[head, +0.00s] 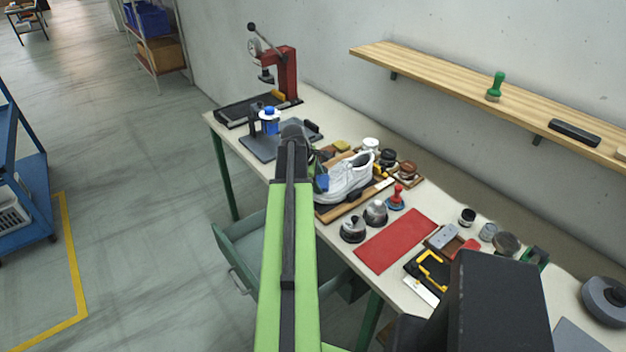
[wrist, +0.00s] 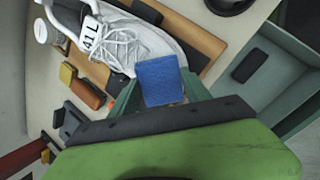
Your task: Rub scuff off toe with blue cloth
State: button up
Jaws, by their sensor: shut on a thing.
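A white sneaker (head: 349,176) lies on a brown wooden board (head: 340,209) on the bench. In the wrist view the sneaker (wrist: 125,45) has a tag reading "41 L" on it. My gripper (wrist: 163,97) is shut on a blue cloth (wrist: 159,80), which stands out from the fingertips beside the lower right end of the shoe. In the head view the blue cloth (head: 322,178) is at the shoe's left end. I cannot tell whether it touches the shoe. No scuff can be made out; the cloth and gripper may hide that part.
A red press (head: 284,75) stands at the far end of the bench. Dark round jars (head: 375,212) and a red-handled stamp (head: 396,197) stand in front. A red mat (head: 397,241) lies clear to the right. An open drawer (head: 245,250) juts out below.

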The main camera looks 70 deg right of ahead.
aim_at(325, 187)
jog(key=shift+s+a+f, duration=0.1)
jog(key=shift+s+a, duration=0.35)
jog(key=shift+s, duration=0.3)
jog(key=shift+s+a+f, duration=0.1)
jog(key=shift+s+a, duration=0.35)
jog(key=shift+s, duration=0.3)
jog(key=shift+w+d+r, duration=0.1)
jog(key=shift+w+d, duration=0.35)
jog(key=shift+w, duration=0.25)
jog(key=shift+w+d, duration=0.45)
jog(key=shift+w, duration=0.25)
jog(key=shift+w, duration=0.1)
jog(key=shift+w+d, duration=0.45)
jog(key=shift+w, duration=0.15)
jog(key=shift+w+d, duration=0.4)
jog(key=shift+w, duration=0.2)
jog(key=p+v, duration=0.5)
jog(key=shift+a+r, duration=0.15)
jog(key=shift+r, duration=0.2)
